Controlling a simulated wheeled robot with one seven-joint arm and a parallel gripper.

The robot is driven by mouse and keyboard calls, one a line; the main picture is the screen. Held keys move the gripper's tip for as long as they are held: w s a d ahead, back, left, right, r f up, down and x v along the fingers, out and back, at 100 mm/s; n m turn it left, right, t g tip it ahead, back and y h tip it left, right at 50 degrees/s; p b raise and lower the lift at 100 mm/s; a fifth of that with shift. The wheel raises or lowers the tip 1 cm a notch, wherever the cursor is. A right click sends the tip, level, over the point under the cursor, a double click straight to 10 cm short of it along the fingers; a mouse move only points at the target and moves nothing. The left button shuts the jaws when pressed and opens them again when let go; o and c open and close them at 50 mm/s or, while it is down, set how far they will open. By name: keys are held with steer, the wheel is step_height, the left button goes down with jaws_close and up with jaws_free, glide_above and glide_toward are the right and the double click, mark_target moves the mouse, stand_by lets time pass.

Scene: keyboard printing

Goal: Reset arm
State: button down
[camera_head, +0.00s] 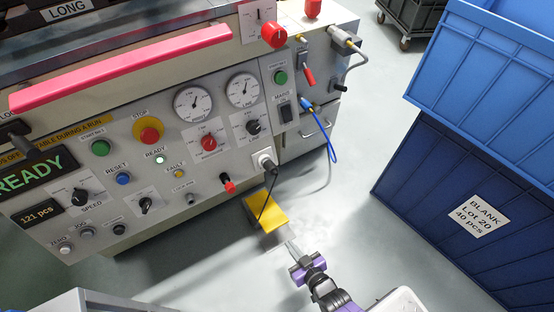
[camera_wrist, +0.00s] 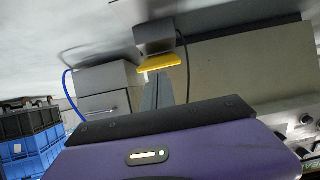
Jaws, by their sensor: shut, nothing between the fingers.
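My gripper (camera_head: 292,247) is shut and empty, at the lower middle of the head view, over the grey floor in front of the machine. Its closed fingers also show in the wrist view (camera_wrist: 158,92), above the purple gripper body. In the head view the fingertips point up and left, close to a yellow foot pedal (camera_head: 267,211) in the picture. The pedal also shows in the wrist view (camera_wrist: 159,63), just beyond the fingertips. I cannot tell the exact gap between them.
A control panel (camera_head: 160,180) with buttons, dials and a READY display (camera_head: 30,175) fills the left. Blue crates (camera_head: 490,75) are stacked at right, the lower one labelled BLANK Lot 20. A blue cable (camera_head: 331,140) hangs from the machine. Floor (camera_head: 345,225) between machine and crates is clear.

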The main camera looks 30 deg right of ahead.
step_height(320, 180, up, 11)
steer(key=w+t, duration=0.1)
steer(key=t, duration=0.1)
steer(key=s+r+p, duration=0.1)
steer(key=s+r, duration=1)
steer(key=r, duration=0.5)
steer(key=s+r, duration=1)
steer(key=r, duration=0.6)
step_height(320, 180, up, 28)
steer(key=p, duration=2.8)
steer(key=shift+r, duration=0.2)
